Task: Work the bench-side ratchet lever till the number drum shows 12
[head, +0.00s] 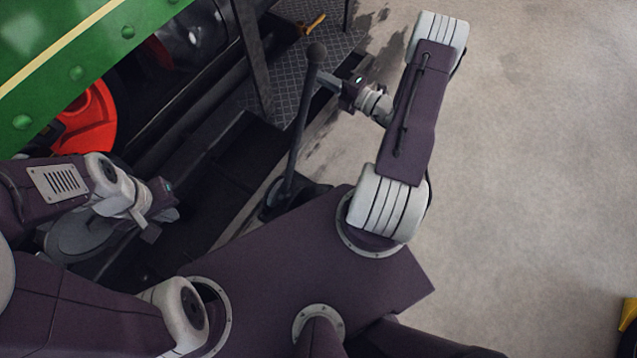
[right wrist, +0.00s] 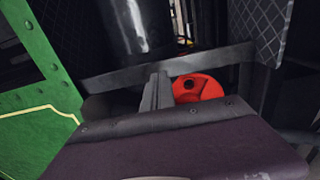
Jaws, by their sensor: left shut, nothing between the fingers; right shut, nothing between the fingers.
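The ratchet lever (head: 301,120), a dark rod with a round knob on top, stands nearly upright from a dark base in the head view. My right gripper (head: 323,80) is shut and empty, with its fingertips close beside the lever's upper part, just below the knob; I cannot tell whether they touch it. Its shut fingers (right wrist: 157,92) also show in the right wrist view, where I cannot make out the lever. My left gripper (head: 150,232) is shut and empty at the lower left, well away from the lever. I cannot make out the number drum in either view.
The tram's green riveted panel (head: 75,50) and a red wheel (head: 92,118) are at the left. The wheel also shows in the right wrist view (right wrist: 205,84). A yellow-handled thing (head: 314,24) is near the chequered plate. The concrete floor (head: 540,150) at the right is mostly clear.

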